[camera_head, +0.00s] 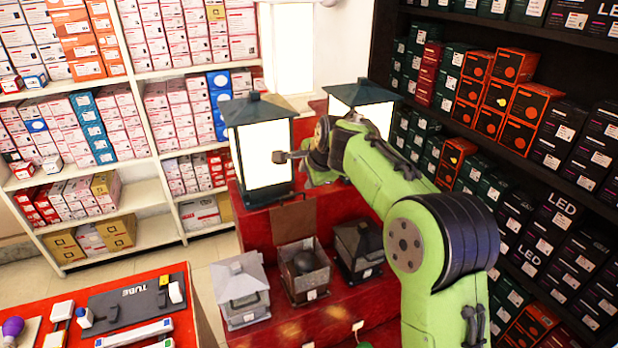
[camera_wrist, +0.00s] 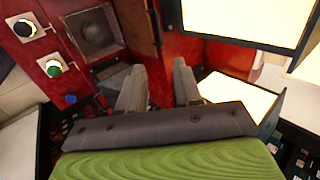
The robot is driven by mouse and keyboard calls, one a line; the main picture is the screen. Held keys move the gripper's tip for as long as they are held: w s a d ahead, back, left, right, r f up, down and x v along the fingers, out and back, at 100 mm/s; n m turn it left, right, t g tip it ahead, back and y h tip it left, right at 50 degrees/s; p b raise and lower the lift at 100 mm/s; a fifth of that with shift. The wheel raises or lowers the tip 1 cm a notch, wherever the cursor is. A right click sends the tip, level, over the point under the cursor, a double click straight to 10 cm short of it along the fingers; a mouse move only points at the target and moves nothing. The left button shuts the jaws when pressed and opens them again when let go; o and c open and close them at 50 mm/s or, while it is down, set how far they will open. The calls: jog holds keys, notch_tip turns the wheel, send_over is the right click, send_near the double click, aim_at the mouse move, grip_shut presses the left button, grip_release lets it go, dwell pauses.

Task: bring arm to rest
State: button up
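My green arm reaches from the lower right up and to the left, with its end in front of the lit lanterns in the head view. My gripper (camera_wrist: 159,75) shows in the wrist view with two grey fingers apart and nothing between them. In the head view its fingers are hard to make out at the arm's end. A large lit lantern (camera_head: 262,155) stands just left of the arm's end, and a second one (camera_head: 362,97) is behind the arm. I cannot tell whether the arm touches either.
A red stepped display (camera_head: 290,320) holds a grey lantern (camera_head: 240,287), an open brown box (camera_head: 304,273) and a dark lantern (camera_head: 358,247). A red table (camera_head: 185,325) stands lower left. Box-filled shelves line the back left and right. Floor shows between table and shelves.

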jog(key=s+d+r+n+h+b, duration=0.25)
jog(key=s+n, duration=0.25)
jog(key=s, duration=0.7)
jog(key=s+d+f+n+b, duration=0.1)
jog(key=s+d+f+n, duration=0.1)
jog(key=s, duration=0.7)
jog(key=s+d+f+n+g, duration=0.1)
jog(key=s+f+n, duration=0.3)
jog(key=s, duration=0.6)
jog(key=s+d+f+n+b, duration=0.1)
jog(key=s+d+f+n, duration=0.2)
jog(key=s, duration=0.6)
jog(key=shift+s+d+f+g+b, duration=0.3)
jog(key=shift+d+f, duration=0.15)
jog(key=shift+d, duration=0.15)
